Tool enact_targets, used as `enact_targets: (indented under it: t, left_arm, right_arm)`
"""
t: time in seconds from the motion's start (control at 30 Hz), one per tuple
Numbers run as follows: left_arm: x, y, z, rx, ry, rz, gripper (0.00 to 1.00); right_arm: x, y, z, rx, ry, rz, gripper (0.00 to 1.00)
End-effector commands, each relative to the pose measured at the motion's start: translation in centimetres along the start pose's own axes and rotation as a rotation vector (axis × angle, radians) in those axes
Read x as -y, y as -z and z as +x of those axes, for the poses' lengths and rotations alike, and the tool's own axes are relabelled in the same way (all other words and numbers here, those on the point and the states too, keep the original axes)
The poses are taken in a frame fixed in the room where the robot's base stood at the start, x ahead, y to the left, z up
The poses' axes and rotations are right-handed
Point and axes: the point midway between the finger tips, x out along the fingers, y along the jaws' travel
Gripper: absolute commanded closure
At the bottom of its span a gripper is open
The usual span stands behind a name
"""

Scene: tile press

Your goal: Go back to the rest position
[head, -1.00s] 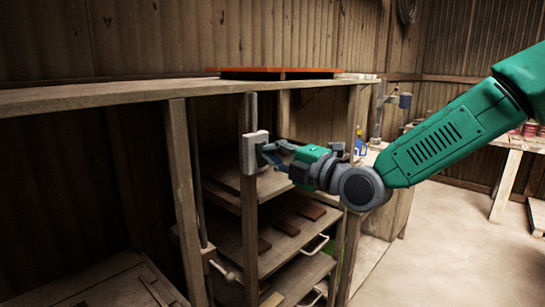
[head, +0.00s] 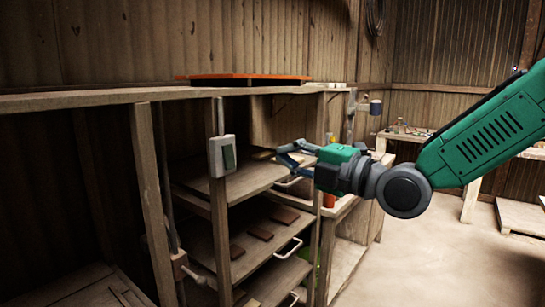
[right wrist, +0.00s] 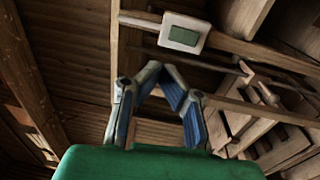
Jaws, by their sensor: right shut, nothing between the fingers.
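My right gripper (head: 284,152) is shut and empty. It is held out in front of the wooden shelf rack, to the right of a small pale box (head: 222,156) with a grey-green panel, fixed to a post. A clear gap shows between the fingertips and the box in the head view. In the right wrist view the blue fingers (right wrist: 160,70) come together at the tips, and the box (right wrist: 184,34) shows beyond them. My left gripper is not in view.
The rack's sliding shelves (head: 250,240) hold several dark brown tiles and have white handles. An orange-red slab (head: 245,79) lies on the rack's top. A workbench (head: 410,136) stands at the back right. Open floor (head: 430,260) lies at the lower right.

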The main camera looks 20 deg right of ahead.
Motion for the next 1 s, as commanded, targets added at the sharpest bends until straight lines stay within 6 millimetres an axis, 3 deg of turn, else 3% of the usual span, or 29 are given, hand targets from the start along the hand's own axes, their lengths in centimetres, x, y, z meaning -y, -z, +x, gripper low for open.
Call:
enact_targets:
  t: [0.47,0.57,0.67,0.87,1.0]
  left_arm:
    - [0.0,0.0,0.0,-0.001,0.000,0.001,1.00]
    - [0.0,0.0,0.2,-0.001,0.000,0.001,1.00]
    - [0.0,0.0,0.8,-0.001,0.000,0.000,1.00]
    - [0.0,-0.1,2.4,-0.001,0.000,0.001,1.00]
    - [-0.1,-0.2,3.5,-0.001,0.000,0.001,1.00]
  right_arm:
    - [-0.1,0.7,0.3,0.000,0.004,-0.005,1.00]
    - [1.5,0.6,0.3,0.005,0.035,0.033,1.00]
    - [5.9,0.4,0.1,0.028,0.119,0.149,1.00]
    - [20.6,1.3,-2.5,0.171,0.403,0.543,1.00]
    - [30.6,2.8,-6.4,0.345,0.592,0.818,1.00]
